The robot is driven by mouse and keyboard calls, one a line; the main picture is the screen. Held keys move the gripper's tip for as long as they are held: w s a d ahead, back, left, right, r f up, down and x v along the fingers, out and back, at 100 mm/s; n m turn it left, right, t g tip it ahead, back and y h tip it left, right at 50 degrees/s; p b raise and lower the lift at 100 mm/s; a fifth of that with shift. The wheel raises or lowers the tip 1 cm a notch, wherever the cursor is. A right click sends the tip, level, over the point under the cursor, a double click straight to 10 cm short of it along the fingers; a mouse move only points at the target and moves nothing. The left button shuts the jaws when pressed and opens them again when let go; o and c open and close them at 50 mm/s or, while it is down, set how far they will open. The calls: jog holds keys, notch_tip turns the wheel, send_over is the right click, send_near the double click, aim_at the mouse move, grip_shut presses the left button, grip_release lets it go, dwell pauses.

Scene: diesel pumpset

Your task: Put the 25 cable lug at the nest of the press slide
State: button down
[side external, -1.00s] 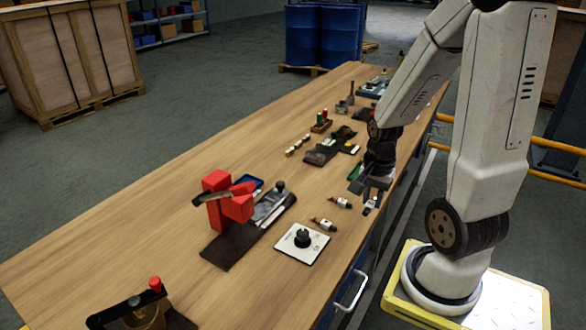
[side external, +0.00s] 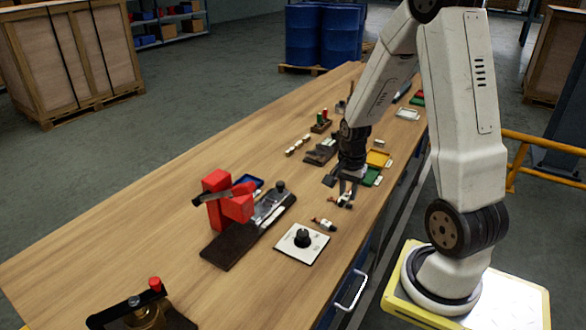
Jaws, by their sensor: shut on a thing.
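The red press (side external: 226,204) stands on a dark base plate on the bench. Its grey metal slide (side external: 272,205) lies on the plate to the right of the red body. The nest is too small to make out. My gripper (side external: 345,196) points down over the bench, right of the press and apart from it. It is shut on a small cable lug (side external: 343,203), which is hard to separate from the small parts just below. Another small lug-like part (side external: 325,224) lies on the bench nearer the camera. I cannot read sizes.
A white plate with a black knob (side external: 302,239) lies right of the press. A blue tray (side external: 249,182) is behind the press. A brass-and-black device (side external: 146,313) stands at the front. The left bench side is clear.

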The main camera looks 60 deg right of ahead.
send_over(332, 214)
jog(key=shift+s+f, duration=0.2)
jog(key=shift+f, duration=2.55)
jog(key=shift+f, duration=0.15)
jog(key=shift+w+d+f, duration=0.1)
jog(key=shift+w+f, duration=0.05)
jog(key=shift+w, duration=0.05)
jog(key=shift+f, duration=1.55)
jog(key=shift+f, duration=0.15)
jog(key=shift+c, duration=2.4)
grip_release()
notch_tip(332, 214, up, 12)
